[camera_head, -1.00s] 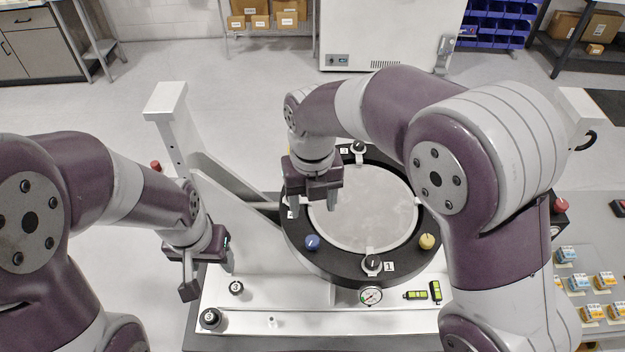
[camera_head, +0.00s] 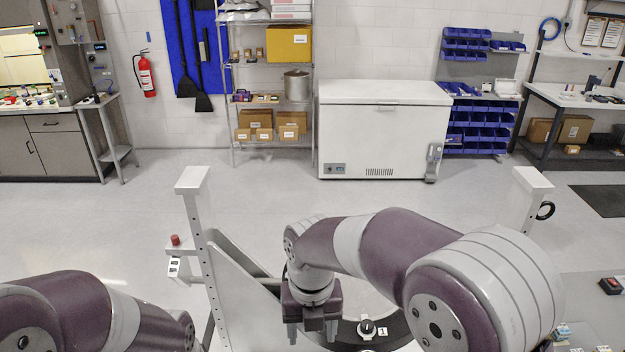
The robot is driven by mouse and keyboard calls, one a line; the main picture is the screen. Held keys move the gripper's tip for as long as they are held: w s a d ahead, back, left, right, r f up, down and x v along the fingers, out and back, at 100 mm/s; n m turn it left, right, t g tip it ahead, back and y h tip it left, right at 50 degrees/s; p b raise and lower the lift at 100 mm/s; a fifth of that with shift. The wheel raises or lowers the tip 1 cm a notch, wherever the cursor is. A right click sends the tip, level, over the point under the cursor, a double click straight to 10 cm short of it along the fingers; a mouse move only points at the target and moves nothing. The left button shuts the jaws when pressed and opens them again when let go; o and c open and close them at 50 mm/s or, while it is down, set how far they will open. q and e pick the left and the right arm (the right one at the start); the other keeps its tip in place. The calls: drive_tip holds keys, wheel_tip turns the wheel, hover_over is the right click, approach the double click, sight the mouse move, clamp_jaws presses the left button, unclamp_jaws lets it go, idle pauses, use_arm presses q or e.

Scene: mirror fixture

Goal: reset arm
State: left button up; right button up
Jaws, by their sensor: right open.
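My right arm reaches in from the right, and its gripper (camera_head: 312,333) points down, open and empty, at the bottom middle of the head view. It is above or in front of the left part of the fixture's black ring (camera_head: 396,334); I cannot tell the height. A black knob (camera_head: 366,327) with a label marked 1 sits on the ring, right of the gripper. My left arm shows at the bottom left, and its gripper is below the picture edge. Most of the fixture is cut off or hidden by my right arm.
White fixture posts stand left (camera_head: 194,215) and right (camera_head: 530,190) of my right arm. A red button (camera_head: 175,240) is beside the left post. Open floor (camera_head: 330,195) lies beyond, then a white chest freezer (camera_head: 370,135), a shelf rack (camera_head: 272,100) and blue bins (camera_head: 475,125).

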use_arm(q)
wheel_tip(320, 180, down, 20)
drive_tip(key=b, duration=1.9)
drive_tip(key=shift+w+b, duration=0.35)
drive_tip(key=shift+w, duration=0.05)
use_arm(e)
drive_tip(key=s+d+f+n, duration=0.3)
drive_tip(key=d+f+n, duration=0.3)
drive_tip(key=n, duration=0.5)
drive_tip(key=s+d+f+n+t, duration=0.1)
drive_tip(key=s+d+f+n, duration=0.1)
drive_tip(key=d+f+n, duration=0.4)
drive_tip(key=s+d+f+n, duration=0.3)
drive_tip(key=d+f+n, duration=0.3)
drive_tip(key=f+n, duration=0.7)
drive_tip(key=n, duration=0.5)
drive_tip(key=shift+s+d, duration=0.2)
drive_tip(key=shift+s, duration=0.15)
use_arm(q)
drive_tip(key=shift+s+r, duration=0.1)
use_arm(e)
drive_tip(key=shift+s+d, duration=0.1)
